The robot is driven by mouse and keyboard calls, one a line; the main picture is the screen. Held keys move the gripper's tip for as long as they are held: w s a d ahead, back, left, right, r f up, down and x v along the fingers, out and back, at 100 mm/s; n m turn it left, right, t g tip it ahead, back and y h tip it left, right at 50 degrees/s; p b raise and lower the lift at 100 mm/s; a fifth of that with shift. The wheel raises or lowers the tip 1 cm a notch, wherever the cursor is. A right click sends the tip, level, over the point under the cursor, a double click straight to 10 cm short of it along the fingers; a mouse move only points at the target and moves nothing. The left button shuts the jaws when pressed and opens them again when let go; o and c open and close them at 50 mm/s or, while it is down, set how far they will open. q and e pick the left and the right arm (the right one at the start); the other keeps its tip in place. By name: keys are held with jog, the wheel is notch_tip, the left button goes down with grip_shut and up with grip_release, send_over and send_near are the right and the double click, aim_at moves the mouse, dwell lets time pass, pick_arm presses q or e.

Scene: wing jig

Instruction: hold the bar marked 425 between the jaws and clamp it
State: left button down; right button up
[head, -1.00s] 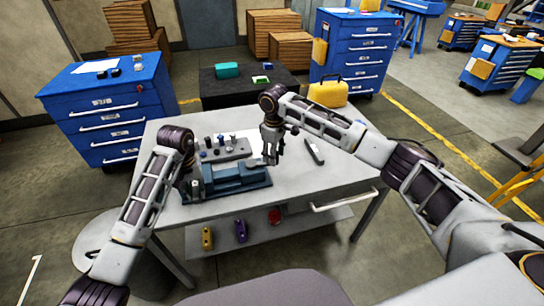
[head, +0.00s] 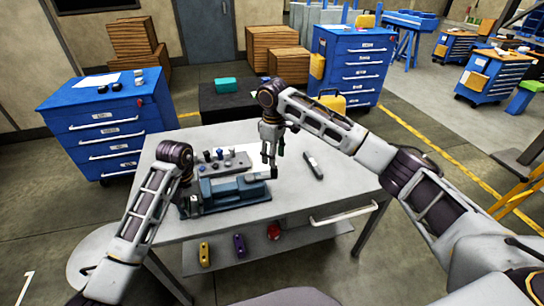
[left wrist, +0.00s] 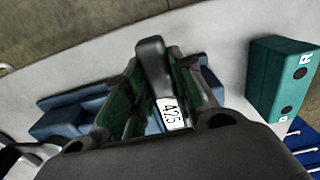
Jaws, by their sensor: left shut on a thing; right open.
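The bar marked 425 (left wrist: 170,113) is a dark bar with a white label in the left wrist view. It stands between the green-padded fingers of my left gripper (left wrist: 157,88), which is shut on it. In the head view my left gripper (head: 187,196) is at the left end of the blue vise (head: 238,191), mostly hidden by its own arm. The vise's blue body (left wrist: 70,118) shows behind the fingers in the left wrist view. I cannot tell whether the bar is between the vise jaws. My right gripper (head: 269,158) is open, pointing down above the table behind the vise's right end.
A grey rack (head: 222,162) with several pegs stands behind the vise. A dark flat piece (head: 313,166) lies on the table (head: 335,185) to the right, with clear surface around it. A teal block (left wrist: 280,80) shows at right in the left wrist view.

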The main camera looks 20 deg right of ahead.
pick_arm(q)
jog(key=shift+d, duration=0.5)
jog(key=c, duration=1.6)
grip_release()
jog(key=o, duration=0.5)
jog(key=shift+d, duration=0.15)
jog(key=shift+a, duration=0.2)
jog(key=shift+r, duration=0.15)
jog(key=shift+w+a+r, duration=0.1)
jog(key=shift+r, duration=5.75)
